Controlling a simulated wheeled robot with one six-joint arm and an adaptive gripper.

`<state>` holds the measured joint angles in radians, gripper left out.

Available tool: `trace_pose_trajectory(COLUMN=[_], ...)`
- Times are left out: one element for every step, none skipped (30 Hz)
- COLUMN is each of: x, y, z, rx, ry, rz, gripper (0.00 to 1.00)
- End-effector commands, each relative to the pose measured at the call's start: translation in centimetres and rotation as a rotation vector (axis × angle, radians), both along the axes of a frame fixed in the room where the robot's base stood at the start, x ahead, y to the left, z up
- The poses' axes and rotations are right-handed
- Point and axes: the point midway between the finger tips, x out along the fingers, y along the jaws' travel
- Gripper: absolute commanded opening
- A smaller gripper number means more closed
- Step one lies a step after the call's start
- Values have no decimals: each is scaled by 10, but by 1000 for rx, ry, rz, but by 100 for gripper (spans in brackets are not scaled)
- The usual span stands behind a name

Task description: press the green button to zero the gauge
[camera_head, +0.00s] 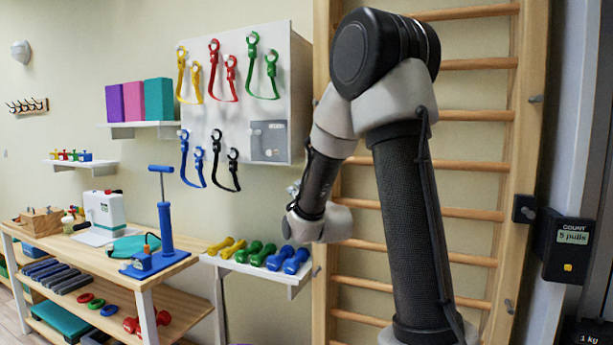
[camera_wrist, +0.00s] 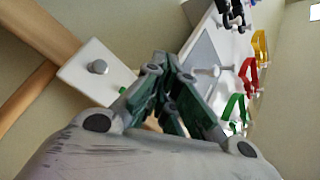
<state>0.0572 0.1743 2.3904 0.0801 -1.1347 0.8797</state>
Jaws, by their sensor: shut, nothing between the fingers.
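My gripper (camera_wrist: 171,66) is shut and empty, its dark green fingers together in the middle of the wrist view. Beyond them is a white plate (camera_wrist: 78,82) with a grey round knob (camera_wrist: 98,67). A small green spot (camera_wrist: 122,90) shows at its edge, partly behind the fingers. It may be the green button, but I cannot tell, nor whether the fingers touch it. In the head view only a small part of the gripper (camera_head: 293,188) shows past my wrist, in front of the wall. I cannot make out a gauge with a green button there.
A white board (camera_head: 243,60) with coloured straps hangs behind, left of the wooden wall bars (camera_head: 470,164). A dumbbell shelf (camera_head: 250,268) is below my wrist. A bench (camera_head: 150,275) with a blue pump (camera_head: 166,225) stands left. A counter with a yellow button (camera_head: 567,250) is right.

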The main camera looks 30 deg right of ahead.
Motion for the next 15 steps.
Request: trace_pose_trajectory(x=[-2, -2, -3, -4, -4, -4, -4, -4, -4, -4, -4, -4, -4, -4, -4], y=[0, -1, -1, -1, -1, -1, -1, 0, 0, 0, -1, 0, 0, 0, -1], z=[8, 13, 18, 20, 22, 22, 22, 22, 22, 21, 21, 21, 21, 21, 21], rx=[18, 29, 42, 53, 63, 71, 75, 77, 78, 78, 77, 77, 77, 76, 77], ry=[-39, -60, -83, -94, -102, -104, -104, -104, -104, -103, -102, -102, -102, -102, -101], rz=[2, 3, 5, 7, 10, 12, 12, 13, 13, 12, 13, 13, 13, 13, 12], gripper=[0, 0, 0, 0, 0, 0, 0, 0, 0, 0, 0, 0, 0, 0, 0])
